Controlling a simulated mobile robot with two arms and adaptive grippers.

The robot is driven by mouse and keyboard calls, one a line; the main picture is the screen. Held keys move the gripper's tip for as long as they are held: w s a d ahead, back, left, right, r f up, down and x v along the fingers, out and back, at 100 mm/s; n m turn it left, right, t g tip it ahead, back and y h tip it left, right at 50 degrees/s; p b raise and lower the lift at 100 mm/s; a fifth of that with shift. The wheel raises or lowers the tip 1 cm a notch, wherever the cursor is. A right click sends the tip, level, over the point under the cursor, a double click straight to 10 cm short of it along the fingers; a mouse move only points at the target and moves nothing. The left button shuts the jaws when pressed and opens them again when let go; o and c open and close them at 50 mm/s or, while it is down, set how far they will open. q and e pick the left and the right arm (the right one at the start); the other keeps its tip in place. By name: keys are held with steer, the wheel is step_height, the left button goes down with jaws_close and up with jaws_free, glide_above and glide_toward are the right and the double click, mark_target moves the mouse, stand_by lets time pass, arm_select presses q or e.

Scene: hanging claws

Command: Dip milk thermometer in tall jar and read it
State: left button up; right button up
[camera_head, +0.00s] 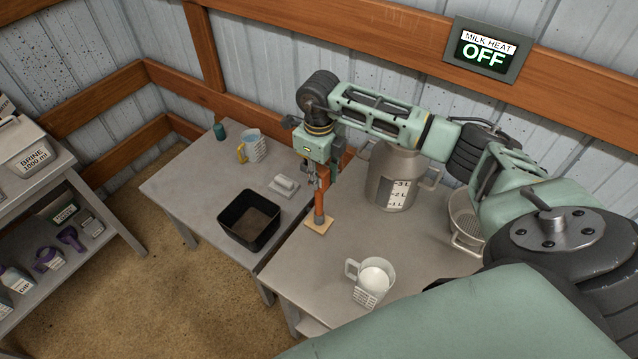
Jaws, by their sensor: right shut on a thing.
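My right gripper (315,182) points down over the near table. It is shut on a thin upright thing, mostly hidden by the fingers. Right below and beside the fingers is an orange-brown post (320,203) with a grey foot on a small pale wooden board (319,226). I cannot tell whether this post is the thermometer or its stand, nor read any scale on it. A tall grey metal jar (382,188) with side handles and a litre scale stands right of the gripper, partly behind my right arm. My left gripper is not in view.
A mug of white liquid (375,277) stands at the near table's front, and a metal strainer-like bowl (466,236) at right. The left table holds a black bin (249,220), a white block (284,186) and a jug (253,147). A wall sign (486,51) reads "MILK HEAT OFF".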

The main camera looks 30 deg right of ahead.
jaws_close()
